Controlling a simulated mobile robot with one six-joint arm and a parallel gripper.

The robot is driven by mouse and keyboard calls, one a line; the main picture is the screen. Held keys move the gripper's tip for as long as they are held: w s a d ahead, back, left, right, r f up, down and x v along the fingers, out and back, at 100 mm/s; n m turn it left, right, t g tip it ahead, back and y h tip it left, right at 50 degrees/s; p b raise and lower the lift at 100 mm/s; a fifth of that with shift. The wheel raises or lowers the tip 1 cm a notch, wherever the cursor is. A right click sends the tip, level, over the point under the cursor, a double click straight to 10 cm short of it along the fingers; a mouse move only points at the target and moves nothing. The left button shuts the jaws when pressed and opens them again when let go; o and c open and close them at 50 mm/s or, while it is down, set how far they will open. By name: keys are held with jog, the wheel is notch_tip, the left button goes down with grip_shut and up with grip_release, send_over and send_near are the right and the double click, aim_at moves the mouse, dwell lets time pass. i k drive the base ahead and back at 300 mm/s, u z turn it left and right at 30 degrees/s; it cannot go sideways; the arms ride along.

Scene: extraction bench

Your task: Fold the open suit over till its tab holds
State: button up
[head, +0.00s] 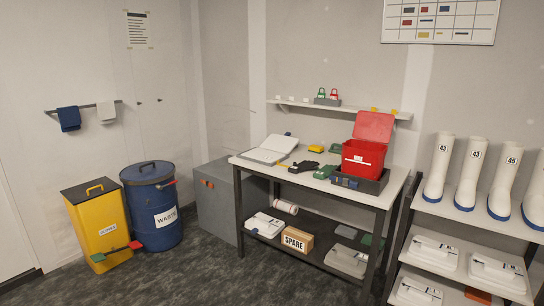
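A white, flat item (270,150) lies open on the left end of the bench top, like an open folder. It looks like the open suit. Its right part is tilted up, and its left part lies flat and greyer. Whether it has a tab cannot be made out at this size. Similar white folded packs lie shut on the bench's lower shelf (265,225) and on the rack at right (435,252). My gripper is not in view.
The bench (375,197) also holds a black glove (302,167), green items (325,171), a yellow item (316,149) and an open red box (363,157) in a dark tray. A grey chest (215,205), blue waste drum (150,218) and yellow bin (95,230) stand left. Floor in front is clear.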

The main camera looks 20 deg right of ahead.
aim_at(284, 144)
jog(key=z, duration=0.3)
jog(key=i, duration=1)
jog(key=z, duration=0.3)
jog(key=i, duration=1.85)
jog(key=u, duration=0.3)
